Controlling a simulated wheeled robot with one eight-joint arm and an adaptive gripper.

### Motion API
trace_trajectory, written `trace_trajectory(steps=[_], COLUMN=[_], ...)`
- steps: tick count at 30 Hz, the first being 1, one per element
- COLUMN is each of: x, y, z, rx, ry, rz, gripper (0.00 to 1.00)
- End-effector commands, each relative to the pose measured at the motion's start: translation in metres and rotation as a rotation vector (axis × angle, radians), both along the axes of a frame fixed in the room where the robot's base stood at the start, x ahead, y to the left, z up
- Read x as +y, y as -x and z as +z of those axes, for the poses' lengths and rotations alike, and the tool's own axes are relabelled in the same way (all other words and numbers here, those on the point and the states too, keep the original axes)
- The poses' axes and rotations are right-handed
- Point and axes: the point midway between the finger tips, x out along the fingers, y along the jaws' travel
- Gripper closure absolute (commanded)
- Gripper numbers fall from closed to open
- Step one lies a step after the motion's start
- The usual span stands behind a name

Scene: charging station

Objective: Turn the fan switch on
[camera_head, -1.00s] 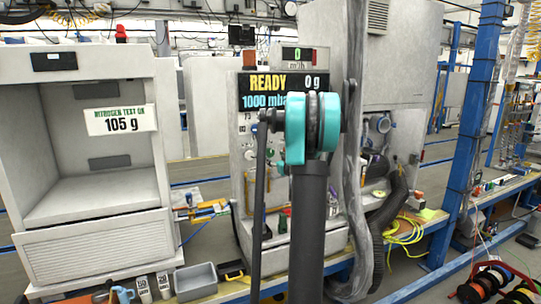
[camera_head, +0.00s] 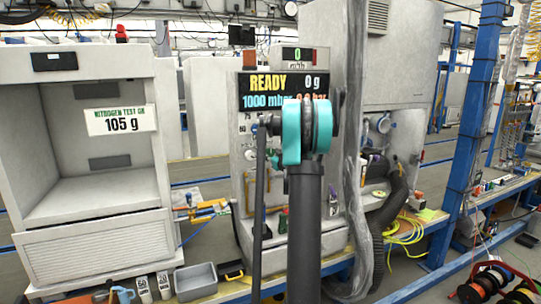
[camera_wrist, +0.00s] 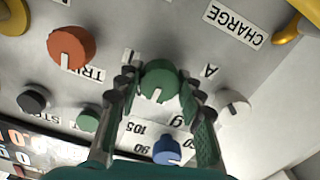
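The charging station panel (camera_wrist: 195,48) fills the wrist view, its labels upside down or sideways. A green knob (camera_wrist: 158,80) with a white pointer line sits between the two fingers of my gripper (camera_wrist: 160,88). The fingers are open, one on each side of the knob; I cannot tell whether they touch it. No readable label names the fan switch, so I cannot tell which knob it is. In the head view the charging station (camera_head: 418,75) stands behind my arm, which hides the gripper. Its display (camera_head: 283,92) reads READY and 0 g.
Near the fingers are a blue knob (camera_wrist: 166,150), a white knob (camera_wrist: 233,103), a small green knob (camera_wrist: 88,120), a black knob (camera_wrist: 33,99) and an orange-red knob (camera_wrist: 71,47). A grey hose (camera_head: 355,200) hangs right of my arm. A white test cabinet (camera_head: 100,240) stands left.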

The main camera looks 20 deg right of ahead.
Motion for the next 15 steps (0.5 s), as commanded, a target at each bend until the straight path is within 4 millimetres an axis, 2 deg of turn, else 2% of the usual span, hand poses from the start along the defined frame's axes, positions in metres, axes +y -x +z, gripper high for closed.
trace_trajectory(steps=[1,4,15], x=[0.0001,0.0001,0.0002], y=[0.0001,0.0001,0.0001], z=[0.0,0.0,0.0], rx=[0.0,0.0,0.002], ry=[0.0,0.0,-0.063], rz=[0.0,0.0,0.0], gripper=[0.79,0.92,0.92])
